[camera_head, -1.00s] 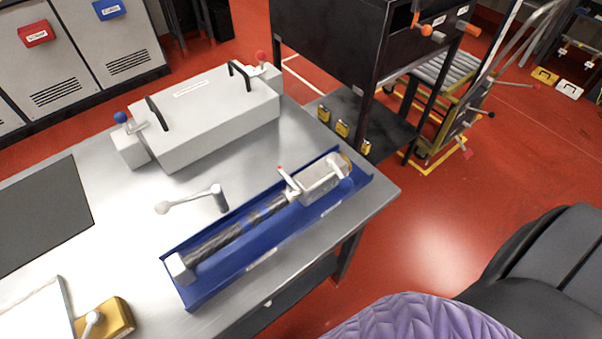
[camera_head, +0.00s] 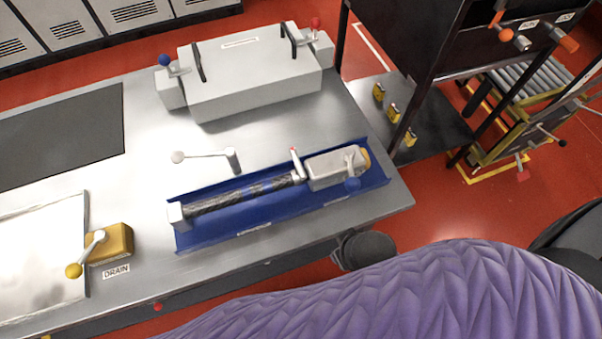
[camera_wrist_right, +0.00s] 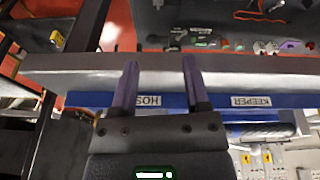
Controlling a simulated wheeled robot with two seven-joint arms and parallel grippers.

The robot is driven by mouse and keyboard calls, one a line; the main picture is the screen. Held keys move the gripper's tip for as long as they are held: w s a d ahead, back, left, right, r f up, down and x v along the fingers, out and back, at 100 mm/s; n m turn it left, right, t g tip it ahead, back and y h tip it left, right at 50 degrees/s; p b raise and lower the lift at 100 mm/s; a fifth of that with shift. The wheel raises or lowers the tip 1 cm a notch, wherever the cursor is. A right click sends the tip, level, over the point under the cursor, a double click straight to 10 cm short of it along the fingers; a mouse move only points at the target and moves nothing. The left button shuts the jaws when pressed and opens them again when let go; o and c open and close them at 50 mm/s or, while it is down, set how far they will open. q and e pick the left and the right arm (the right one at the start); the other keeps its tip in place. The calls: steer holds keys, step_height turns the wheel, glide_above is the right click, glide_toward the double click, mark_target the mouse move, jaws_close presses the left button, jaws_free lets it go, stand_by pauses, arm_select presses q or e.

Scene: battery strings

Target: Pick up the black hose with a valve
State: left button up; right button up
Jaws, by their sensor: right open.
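The black hose (camera_head: 240,195) lies in the blue tray (camera_head: 205,237) near the table's front right edge. A pale block sits at its left end. A lever with a red tip (camera_head: 297,164) stands at its right end, beside a grey box-shaped part (camera_head: 335,170) with a yellow end and a blue-knobbed lever. My right gripper (camera_wrist_right: 160,80) is open and empty in the right wrist view, its two fingers apart in front of the table edge and the tray's labelled side. My left gripper is not in view.
A grey lidded box (camera_head: 255,75) with two black handles stands behind the tray. A yellow block (camera_head: 112,243) with a lever is at the left. A dark rack (camera_head: 430,110) stands beyond the table's right end.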

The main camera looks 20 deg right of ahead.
steer(key=w+r+m+t+h+p, duration=0.1)
steer(key=w+r+m+t, duration=0.2)
steer(key=r, duration=0.5)
steer(key=n+t+y, duration=0.1)
steer(key=t, duration=0.6)
glide_toward(298, 166)
steer(key=w+f, duration=0.1)
steer(key=f, duration=0.1)
steer(key=shift+n+t, duration=0.3)
steer(key=b+x, duration=0.1)
steer(key=x, duration=0.8)
steer(key=shift+w+d+f, duration=0.15)
steer(key=shift+w, duration=0.2)
jaws_close()
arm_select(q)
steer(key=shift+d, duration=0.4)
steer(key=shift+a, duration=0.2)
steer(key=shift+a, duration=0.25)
